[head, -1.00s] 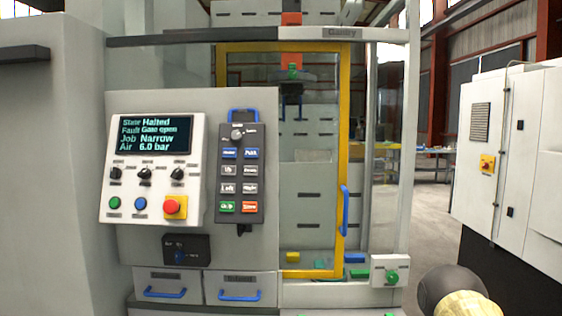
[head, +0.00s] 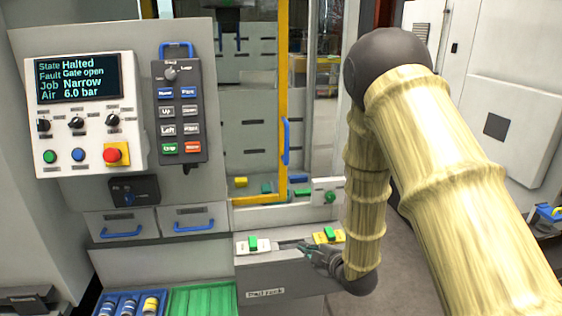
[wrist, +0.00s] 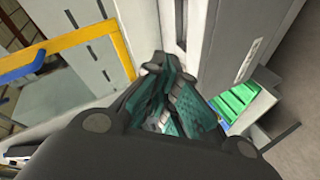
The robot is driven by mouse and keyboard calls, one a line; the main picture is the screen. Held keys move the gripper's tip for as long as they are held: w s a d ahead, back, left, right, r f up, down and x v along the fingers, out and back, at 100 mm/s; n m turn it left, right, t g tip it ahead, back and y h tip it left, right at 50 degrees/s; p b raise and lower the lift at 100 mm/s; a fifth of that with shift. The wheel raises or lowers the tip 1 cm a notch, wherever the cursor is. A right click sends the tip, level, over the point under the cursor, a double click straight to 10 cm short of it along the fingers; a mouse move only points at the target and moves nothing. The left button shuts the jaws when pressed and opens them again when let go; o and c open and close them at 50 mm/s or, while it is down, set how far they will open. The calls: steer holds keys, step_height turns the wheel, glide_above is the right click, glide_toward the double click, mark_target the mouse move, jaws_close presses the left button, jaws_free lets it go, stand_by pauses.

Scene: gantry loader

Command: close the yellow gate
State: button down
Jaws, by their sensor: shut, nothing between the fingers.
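The yellow gate (head: 282,90) is a yellow frame around a clear panel on the machine front, with an upright blue handle (head: 286,140) on its right side. The machine's display (head: 78,77) reads "Fault Gate open". In the wrist view, the yellow frame (wrist: 85,33) is at upper left, with the blue handle (wrist: 22,70) at the left edge. My gripper (head: 312,250) is shut and empty, low in front of the ledge, below and right of the handle and apart from it. Its dark green fingers (wrist: 172,103) fill the middle of the wrist view.
A control panel with buttons (head: 181,110) stands left of the gate. Below are drawers with blue handles (head: 122,234), a green tray (head: 203,300) and a blue tray (head: 118,303). Grey floor lies at right.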

steer(key=w+a+r+n+t+y+p, duration=0.1)
steer(key=w+a+r+n+y, duration=0.15)
steer(key=r, duration=0.55)
steer(key=w+a+r+n+y+p, duration=0.1)
steer(key=w+r+n, duration=0.15)
steer(key=r, duration=0.45)
steer(key=w+a+r+n+t+y+p, duration=0.1)
steer(key=w+a+r+n+y, duration=0.15)
steer(key=r, duration=0.55)
steer(key=w+a+h+p, duration=0.1)
steer(key=w+p, duration=0.6)
steer(key=w, duration=0.1)
steer(key=shift+w+f+n, duration=0.25)
steer(key=shift+f+n, duration=0.05)
steer(key=shift+n, duration=0.15)
steer(key=shift+d, duration=0.15)
steer(key=w+d+b, duration=0.1)
steer(key=d+b, duration=0.8)
steer(key=d, duration=0.8)
steer(key=shift+w+d+b, duration=0.3)
steer(key=shift+d+b, duration=0.05)
steer(key=shift+b, duration=0.05)
